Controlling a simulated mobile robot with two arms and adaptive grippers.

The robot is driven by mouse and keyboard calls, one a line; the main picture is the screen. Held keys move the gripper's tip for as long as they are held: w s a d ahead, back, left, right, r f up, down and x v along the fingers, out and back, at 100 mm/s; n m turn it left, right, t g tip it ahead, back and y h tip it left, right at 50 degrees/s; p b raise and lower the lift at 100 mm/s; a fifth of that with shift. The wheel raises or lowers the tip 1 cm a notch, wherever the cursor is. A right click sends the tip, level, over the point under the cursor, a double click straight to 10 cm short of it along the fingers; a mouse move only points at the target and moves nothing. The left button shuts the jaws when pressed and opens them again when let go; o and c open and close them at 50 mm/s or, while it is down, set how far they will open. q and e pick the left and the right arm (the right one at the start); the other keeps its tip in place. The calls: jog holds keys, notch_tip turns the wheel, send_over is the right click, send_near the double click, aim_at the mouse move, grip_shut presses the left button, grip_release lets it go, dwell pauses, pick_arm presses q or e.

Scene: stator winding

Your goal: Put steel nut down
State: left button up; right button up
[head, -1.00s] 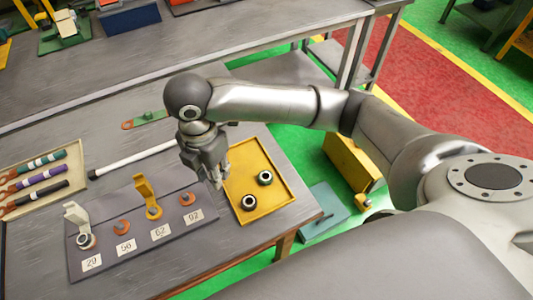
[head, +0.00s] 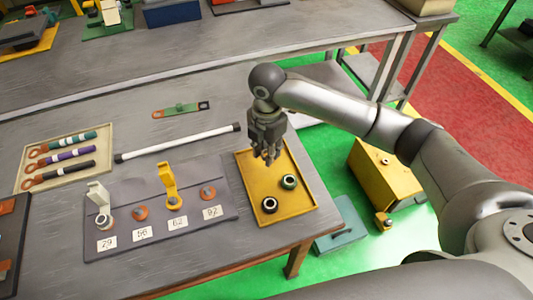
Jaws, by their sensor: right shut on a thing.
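My right gripper (head: 268,160) points down over the upper part of the yellow tray (head: 309,206). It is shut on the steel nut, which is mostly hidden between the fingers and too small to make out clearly. I cannot tell whether the fingertips or the held nut touch the tray. My left gripper is not in view.
Left of the tray lies a grey board (head: 140,247) with labels 29, 56, 62 and 92, copper lugs, a white clip (head: 97,192) and a yellow clip (head: 168,178). A white rod (head: 178,143) lies behind it. A beige tray (head: 21,178) holds several cables.

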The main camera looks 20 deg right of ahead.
jog(key=w+f, duration=0.2)
jog(key=shift+d+f, duration=0.25)
jog(key=shift+f, duration=0.05)
notch_tip(320, 180, down, 2)
jog(key=shift+f+p, duration=0.15)
jog(key=shift+p, duration=0.6)
jog(key=shift+f, duration=0.35)
jog(key=shift+f, duration=0.15)
jog(key=o, duration=1)
jog(key=shift+o, duration=0.2)
notch_tip(320, 180, up, 12)
jog(key=b, duration=0.2)
jog(key=shift+r, duration=0.2)
